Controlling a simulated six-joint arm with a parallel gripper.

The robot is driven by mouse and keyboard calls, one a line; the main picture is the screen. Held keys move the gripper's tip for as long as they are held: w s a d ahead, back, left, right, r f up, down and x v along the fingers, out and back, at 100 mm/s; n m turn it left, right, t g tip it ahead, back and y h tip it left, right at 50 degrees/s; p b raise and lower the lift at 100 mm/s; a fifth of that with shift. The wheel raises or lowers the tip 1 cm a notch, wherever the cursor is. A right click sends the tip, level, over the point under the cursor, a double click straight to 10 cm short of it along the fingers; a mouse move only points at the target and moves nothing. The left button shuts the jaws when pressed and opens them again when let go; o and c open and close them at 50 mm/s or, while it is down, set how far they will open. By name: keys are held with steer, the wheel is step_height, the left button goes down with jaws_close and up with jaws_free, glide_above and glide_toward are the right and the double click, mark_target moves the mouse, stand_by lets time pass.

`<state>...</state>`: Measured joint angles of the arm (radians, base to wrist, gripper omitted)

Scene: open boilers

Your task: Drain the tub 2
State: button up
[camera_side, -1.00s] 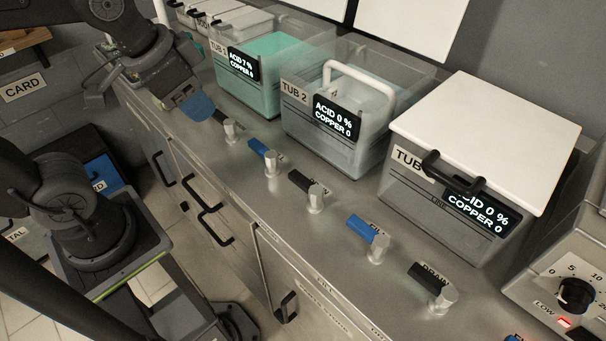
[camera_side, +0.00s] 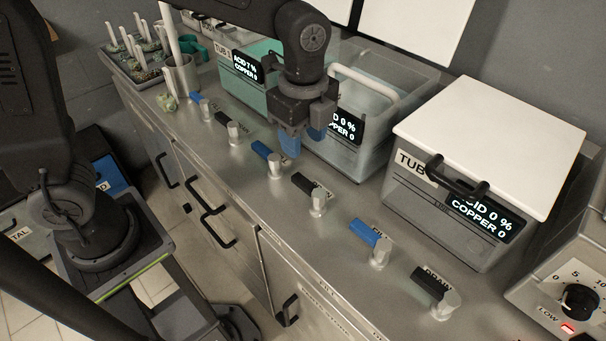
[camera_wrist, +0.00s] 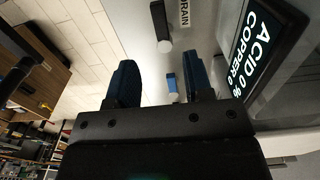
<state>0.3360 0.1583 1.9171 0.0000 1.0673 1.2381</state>
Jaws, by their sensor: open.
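Tub 2 (camera_side: 345,154) is the clear middle tub, open on top, with a white bar handle. Its display (camera_side: 346,124) reads 0 % acid and copper 0, partly covered by my gripper in the side view. In front of it on the bench is a black-handled tap (camera_side: 304,184) with a silver body. A blue-handled tap (camera_side: 262,151) is to its left. In the wrist view a black handle (camera_wrist: 159,20) lies beside a DRAIN label, and a blue handle (camera_wrist: 171,82) shows between the fingers. My gripper (camera_side: 303,140) is open and empty, above the bench before tub 2.
Tub 1 (camera_side: 243,85) with green liquid is to the left. Tub 3 (camera_side: 440,205) under a white lid (camera_side: 490,135) is to the right. More blue and black taps line the bench edge. A cup (camera_side: 181,76) and a rack (camera_side: 140,70) stand at the far left.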

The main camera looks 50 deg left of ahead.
mark_target(303, 180)
step_height(303, 180, down, 10)
steer(key=shift+r, duration=0.1)
stand_by(0.4)
jaws_close()
